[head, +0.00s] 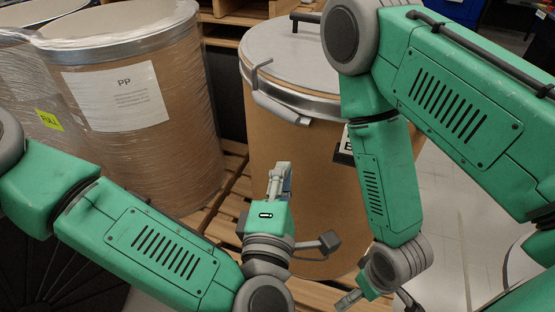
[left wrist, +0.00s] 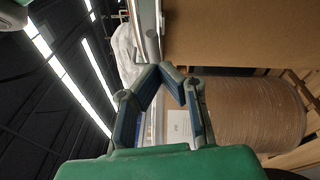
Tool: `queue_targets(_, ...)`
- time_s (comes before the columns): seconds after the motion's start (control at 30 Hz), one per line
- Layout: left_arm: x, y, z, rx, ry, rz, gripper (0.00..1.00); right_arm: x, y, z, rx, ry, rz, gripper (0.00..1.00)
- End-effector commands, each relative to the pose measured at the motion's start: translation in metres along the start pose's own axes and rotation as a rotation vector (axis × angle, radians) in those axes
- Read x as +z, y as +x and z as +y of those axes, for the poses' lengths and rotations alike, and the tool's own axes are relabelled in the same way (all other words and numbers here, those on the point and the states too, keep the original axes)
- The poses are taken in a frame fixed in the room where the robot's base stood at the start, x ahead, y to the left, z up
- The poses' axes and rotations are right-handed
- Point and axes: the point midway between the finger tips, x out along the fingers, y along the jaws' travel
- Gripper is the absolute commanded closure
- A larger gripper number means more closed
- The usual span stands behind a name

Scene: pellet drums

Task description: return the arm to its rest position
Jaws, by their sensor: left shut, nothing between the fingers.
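My left gripper (head: 280,172) shows in the head view in front of the lidded brown drum (head: 310,165), its fingers pointing up and away. In the left wrist view its fingertips (left wrist: 165,72) come together in a peak with nothing between them, so it is shut and empty. Whether it touches the drum I cannot tell; it seems apart.
A film-wrapped drum (head: 175,150) labelled PP stands at left on wooden pallet slats (head: 225,205). Another wrapped drum (head: 30,90) with a yellow FULL tag is at the far left. The lidded drum has a metal clamp ring (head: 290,105). Pale floor (head: 445,265) is clear at right.

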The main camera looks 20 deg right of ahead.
Motion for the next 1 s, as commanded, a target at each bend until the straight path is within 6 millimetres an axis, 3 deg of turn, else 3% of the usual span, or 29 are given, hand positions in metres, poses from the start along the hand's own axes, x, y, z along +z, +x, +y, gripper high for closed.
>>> queue_targets(0.17, 0.004, 0.002, -0.003, -0.005, 0.006, -0.003, 1.0, 0.0, 0.0, 0.0, 0.0, 0.001, 0.0, 0.0)
queue_targets(0.27, -0.002, -0.004, -0.017, -0.047, 0.061, -0.026, 1.0, 0.0, 0.0, 0.001, 0.001, 0.001, 0.0, 0.0)
queue_targets(0.37, -0.019, -0.022, -0.054, -0.16, 0.2, -0.088, 1.0, 0.0, 0.0, 0.001, 0.001, 0.002, 0.0, 0.0)
queue_targets(0.43, -0.041, -0.043, -0.089, -0.277, 0.335, -0.149, 1.0, 0.0, 0.0, 0.001, 0.001, 0.002, 0.0, 0.0)
queue_targets(0.6, -0.117, -0.117, -0.168, -0.607, 0.647, -0.303, 1.0, 0.0, 0.0, 0.001, 0.001, 0.001, 0.0, 0.0)
queue_targets(0.7, -0.165, -0.168, -0.199, -0.804, 0.79, -0.387, 1.0, 0.0, 0.0, 0.0, 0.0, 0.001, 0.0, 0.0)
queue_targets(0.83, -0.227, -0.239, -0.218, -1.063, 0.923, -0.489, 1.0, 0.0, 0.0, 0.0, 0.0, 0.001, 0.0, 0.0)
queue_targets(1.0, -0.287, -0.325, -0.215, -1.349, 0.995, -0.599, 1.0, 0.0, 0.0, 0.0, 0.001, 0.001, 0.0, 0.0)
